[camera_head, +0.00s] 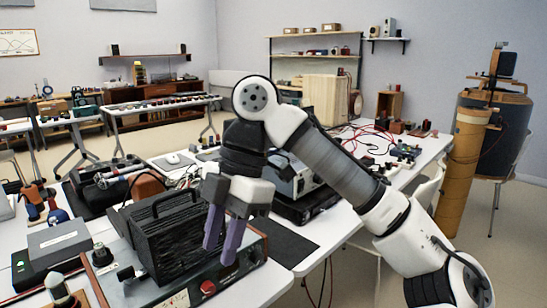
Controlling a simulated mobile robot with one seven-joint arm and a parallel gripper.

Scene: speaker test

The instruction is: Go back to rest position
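My gripper (222,237) hangs from my white and grey arm in the middle of the view, with its fingers pointing down. Two purple-grey fingers stand apart with a gap between them, and nothing shows in the gap. The fingers are in front of a metal instrument box with a red button (208,287). A black ribbed block with a handle (165,240) is just left of the fingers. I cannot tell whether the fingertips touch the box behind them.
The white table (335,222) is crowded with instruments. A grey box (58,240) is at the left, and red cables (365,137) lie at the back. A dark mat (285,243) is right of my gripper. A tan cylinder (462,175) stands at the right. Floor shows at the right.

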